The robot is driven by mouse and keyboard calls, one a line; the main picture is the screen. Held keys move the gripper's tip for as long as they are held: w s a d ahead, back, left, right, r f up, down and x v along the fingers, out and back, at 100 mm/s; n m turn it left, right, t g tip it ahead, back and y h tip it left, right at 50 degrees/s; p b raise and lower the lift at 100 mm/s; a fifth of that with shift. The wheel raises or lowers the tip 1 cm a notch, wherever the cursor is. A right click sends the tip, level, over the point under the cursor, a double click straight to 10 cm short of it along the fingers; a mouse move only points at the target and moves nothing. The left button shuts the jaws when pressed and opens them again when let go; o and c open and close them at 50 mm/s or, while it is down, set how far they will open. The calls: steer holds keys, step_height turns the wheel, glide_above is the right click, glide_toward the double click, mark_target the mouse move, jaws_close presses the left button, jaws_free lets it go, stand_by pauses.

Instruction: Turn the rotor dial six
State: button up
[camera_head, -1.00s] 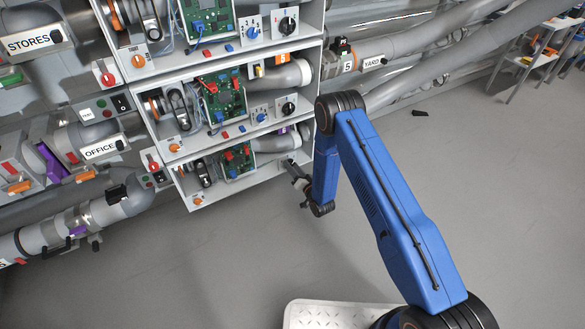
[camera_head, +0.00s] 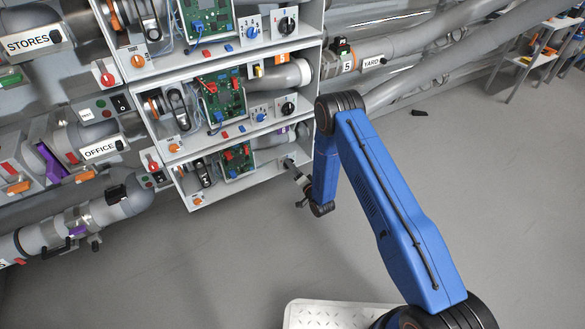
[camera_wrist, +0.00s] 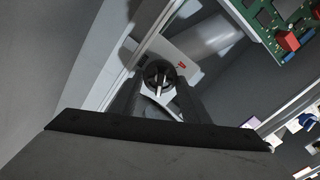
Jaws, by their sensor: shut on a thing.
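A round black dial (camera_wrist: 158,74) with a pale pointer bar sits on a light plate with a red mark, in the wrist view. My gripper (camera_wrist: 159,86) has a finger on each side of this dial and is shut on it. In the head view my gripper (camera_head: 292,168) reaches the right end of the lowest open bay (camera_head: 222,190) and hides the dial there. The number on this dial's label cannot be read.
Similar black dials show on the middle bay (camera_head: 288,108) and top bay (camera_head: 287,25). A green circuit board (camera_head: 237,160) stands left of my gripper, and it also shows in the wrist view (camera_wrist: 280,20). The floor (camera_head: 190,265) below is clear.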

steer(key=o, duration=1)
